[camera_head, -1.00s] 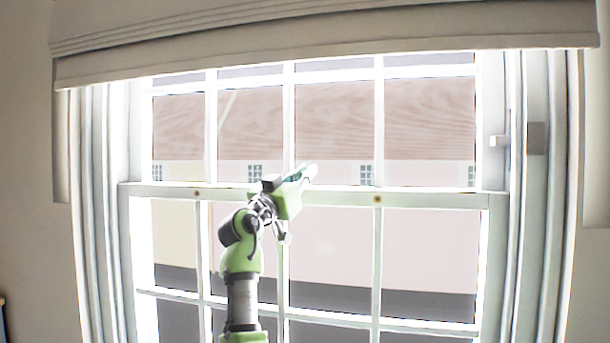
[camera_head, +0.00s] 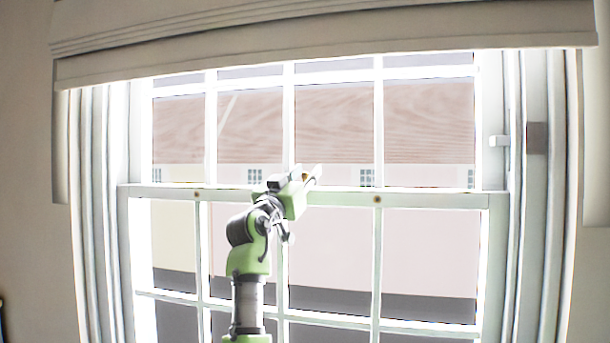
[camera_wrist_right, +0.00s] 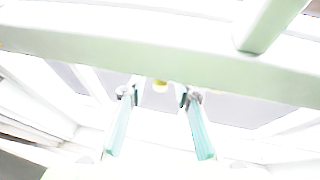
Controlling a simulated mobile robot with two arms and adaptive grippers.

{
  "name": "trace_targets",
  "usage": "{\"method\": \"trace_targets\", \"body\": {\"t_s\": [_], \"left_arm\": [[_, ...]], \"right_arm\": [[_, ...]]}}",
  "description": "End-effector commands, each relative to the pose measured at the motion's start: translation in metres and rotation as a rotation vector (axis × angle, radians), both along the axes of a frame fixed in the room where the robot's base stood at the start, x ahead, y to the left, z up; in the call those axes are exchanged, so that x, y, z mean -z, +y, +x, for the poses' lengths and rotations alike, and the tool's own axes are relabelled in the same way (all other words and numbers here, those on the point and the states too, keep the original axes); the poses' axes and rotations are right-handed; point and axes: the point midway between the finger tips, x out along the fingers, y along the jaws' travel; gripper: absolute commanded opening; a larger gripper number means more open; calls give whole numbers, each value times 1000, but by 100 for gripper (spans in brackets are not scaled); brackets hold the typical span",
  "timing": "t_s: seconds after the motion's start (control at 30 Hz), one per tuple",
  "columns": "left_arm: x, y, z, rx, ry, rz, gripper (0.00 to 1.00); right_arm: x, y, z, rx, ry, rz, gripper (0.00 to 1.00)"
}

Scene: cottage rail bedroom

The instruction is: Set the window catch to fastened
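The window (camera_head: 440,199) fills the head view, its meeting rail running level across the middle. My right gripper (camera_head: 306,175) is in front of this rail, a little left of its centre, and hides part of it. In the wrist view my right gripper (camera_wrist_right: 158,130) has its two teal fingers apart with nothing held between them. A small yellow piece (camera_wrist_right: 160,86) shows at the edge of a pale bar, between the upper ends of the fingers. It may be part of the catch; its setting cannot be told. My left gripper is not in view.
Two small brass-coloured spots sit on the rail, left (camera_head: 195,198) and right (camera_head: 377,199). A folded blind (camera_head: 330,35) hangs across the top. The area before the right panes is clear.

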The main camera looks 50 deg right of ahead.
Motion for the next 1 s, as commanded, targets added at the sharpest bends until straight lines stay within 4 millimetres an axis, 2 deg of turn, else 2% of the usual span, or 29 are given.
{"method": "trace_targets", "body": {"t_s": [0.17,0.4,0.6,0.77,1.0], "left_arm": [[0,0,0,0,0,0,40],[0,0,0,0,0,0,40],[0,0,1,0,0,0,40],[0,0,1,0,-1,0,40],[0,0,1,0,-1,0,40]], "right_arm": [[8,17,-1,-2,1,0,29],[28,64,-10,-4,1,1,29],[41,95,-16,-3,0,1,29],[45,107,-18,-2,1,0,29],[46,109,-19,-1,0,0,29]]}}
